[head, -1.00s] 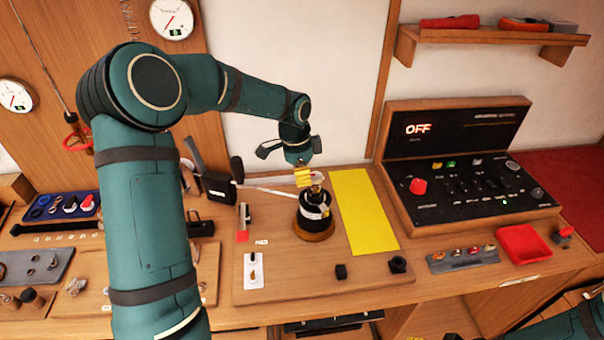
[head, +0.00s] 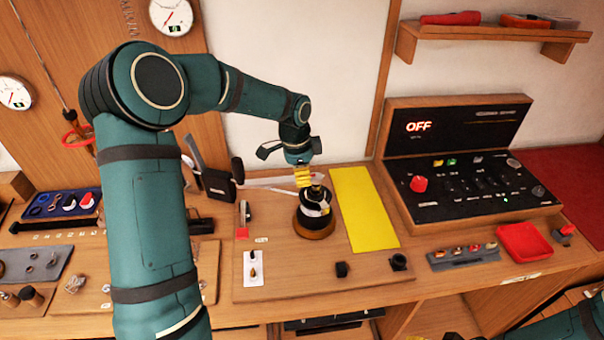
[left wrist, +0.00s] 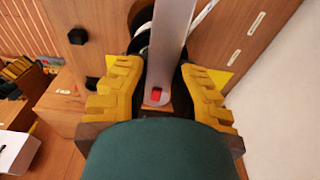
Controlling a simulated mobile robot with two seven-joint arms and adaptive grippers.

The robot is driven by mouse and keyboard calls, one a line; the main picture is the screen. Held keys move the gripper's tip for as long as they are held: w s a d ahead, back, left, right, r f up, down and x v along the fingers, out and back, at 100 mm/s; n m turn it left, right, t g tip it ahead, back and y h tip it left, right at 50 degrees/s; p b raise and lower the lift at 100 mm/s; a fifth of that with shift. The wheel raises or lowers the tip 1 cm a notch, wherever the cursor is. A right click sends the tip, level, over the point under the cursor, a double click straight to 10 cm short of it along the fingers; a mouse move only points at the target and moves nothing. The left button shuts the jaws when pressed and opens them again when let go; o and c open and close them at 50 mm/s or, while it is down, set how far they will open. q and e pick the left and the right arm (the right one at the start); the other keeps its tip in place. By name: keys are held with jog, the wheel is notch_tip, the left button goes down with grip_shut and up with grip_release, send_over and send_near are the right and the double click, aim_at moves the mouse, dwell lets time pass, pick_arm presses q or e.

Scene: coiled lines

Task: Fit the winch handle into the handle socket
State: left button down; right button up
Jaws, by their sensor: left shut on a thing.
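The winch handle (head: 273,181) is a flat silver bar with an upright black grip at its left end. My left gripper (head: 303,177) has yellow fingers and is shut on the bar near its right end, just above the winch. In the left wrist view the bar (left wrist: 171,45) runs between the yellow fingers (left wrist: 160,90), with a red mark near its close end. The winch (head: 314,212) is a black drum on a round wooden base, with white line around it. The handle socket on its top is hidden; I cannot tell whether the handle touches it.
A yellow mat (head: 362,210) lies right of the winch. Black fittings (head: 398,262) sit at the board's front edge. A black control panel (head: 465,180) reading OFF and a red tray (head: 524,242) stand at right. A black holder (head: 217,185) stands behind left.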

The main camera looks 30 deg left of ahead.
pick_arm(q)
jog(key=shift+f+b, duration=0.5)
jog(key=shift+f, duration=0.35)
jog(key=shift+c, duration=1.9)
grip_release()
notch_tip(320, 180, up, 5)
jog(key=p, duration=0.4)
jog(key=shift+r, duration=0.1)
